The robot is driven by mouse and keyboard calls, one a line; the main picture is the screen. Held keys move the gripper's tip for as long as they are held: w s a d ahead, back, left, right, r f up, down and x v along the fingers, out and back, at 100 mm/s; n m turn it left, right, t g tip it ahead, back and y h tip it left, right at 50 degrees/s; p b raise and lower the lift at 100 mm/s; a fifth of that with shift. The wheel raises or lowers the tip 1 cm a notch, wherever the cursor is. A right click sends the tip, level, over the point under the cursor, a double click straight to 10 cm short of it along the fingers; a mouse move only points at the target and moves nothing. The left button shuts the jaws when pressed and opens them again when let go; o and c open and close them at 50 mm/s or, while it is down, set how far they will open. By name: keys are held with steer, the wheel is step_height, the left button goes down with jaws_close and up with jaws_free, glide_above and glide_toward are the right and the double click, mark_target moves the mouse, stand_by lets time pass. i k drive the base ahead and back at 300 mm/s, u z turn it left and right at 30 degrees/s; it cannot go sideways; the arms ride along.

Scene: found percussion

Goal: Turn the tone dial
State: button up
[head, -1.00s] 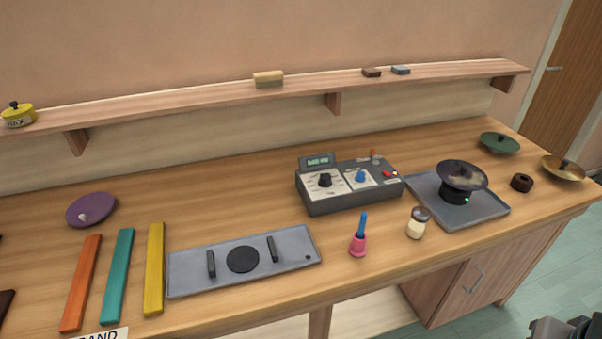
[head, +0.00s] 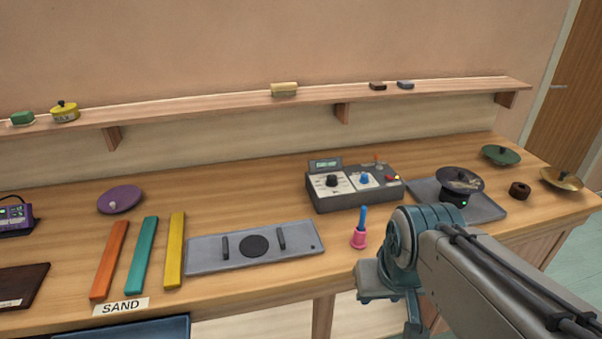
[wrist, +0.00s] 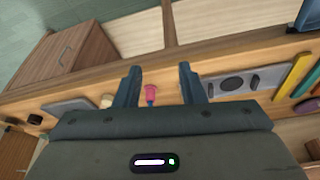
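The grey control box (head: 350,202) stands toward the back of the workbench in the head view. On its top are a black knob (head: 331,181) on a white scale, a blue knob (head: 364,179) on a white panel and a small green display (head: 325,164). I cannot read which knob is marked tone. My arm reaches in from the lower right, in front of the bench and well short of the box. My gripper (wrist: 160,84) is open and empty in the wrist view, its two fingers spread apart. The box cannot be made out in the wrist view.
A pink bell with a blue handle (head: 359,239) stands in front of the box, and shows between my fingers in the wrist view (wrist: 151,93). A grey tray (head: 212,254) lies left. A cymbal (head: 460,180) on a stand is right. A shelf (head: 230,101) runs behind.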

mark_target(331, 181)
steer(key=i, duration=1)
